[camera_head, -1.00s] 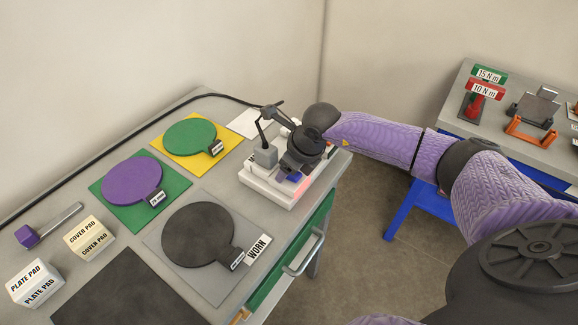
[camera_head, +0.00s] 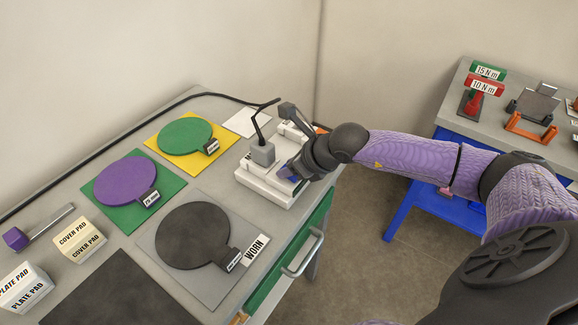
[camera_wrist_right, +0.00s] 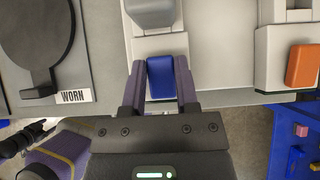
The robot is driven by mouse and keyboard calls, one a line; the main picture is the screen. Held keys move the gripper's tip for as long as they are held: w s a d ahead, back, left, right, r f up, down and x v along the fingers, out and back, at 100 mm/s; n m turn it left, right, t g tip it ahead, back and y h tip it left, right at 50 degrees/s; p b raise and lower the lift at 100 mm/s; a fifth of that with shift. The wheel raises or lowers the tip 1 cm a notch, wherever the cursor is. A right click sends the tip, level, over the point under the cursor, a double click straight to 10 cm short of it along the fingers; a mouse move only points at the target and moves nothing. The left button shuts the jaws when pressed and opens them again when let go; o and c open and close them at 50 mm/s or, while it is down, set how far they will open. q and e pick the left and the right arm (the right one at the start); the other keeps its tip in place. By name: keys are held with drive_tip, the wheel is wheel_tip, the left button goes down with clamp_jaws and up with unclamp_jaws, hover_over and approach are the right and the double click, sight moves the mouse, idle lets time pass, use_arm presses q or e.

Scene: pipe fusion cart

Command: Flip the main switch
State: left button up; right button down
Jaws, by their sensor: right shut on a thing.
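A blue rocker-like block (camera_wrist_right: 161,78) stands at the near end of a white unit (camera_wrist_right: 163,45) in the right wrist view. My right gripper (camera_wrist_right: 161,88) has one finger on each side of it and is shut on it. In the head view the right gripper (camera_head: 291,173) reaches the white unit (camera_head: 265,192) from the right, and its dark wrist hides part of the unit. An orange rocker (camera_wrist_right: 303,66) sits on a separate white base to the right in the wrist view. No label shows which is the main switch. My left gripper is not in view.
A grey plug-like block (camera_head: 263,153) with a black cable stands on the white unit, close to my gripper. A black pad with a WORN tag (camera_head: 256,249) lies nearby on the bench. A green drawer with a handle is below. A second bench stands at the right.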

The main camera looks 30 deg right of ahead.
drive_tip(key=shift+c, duration=1.8)
unclamp_jaws()
drive_tip(key=p+v, duration=0.2)
drive_tip(key=v, duration=0.8)
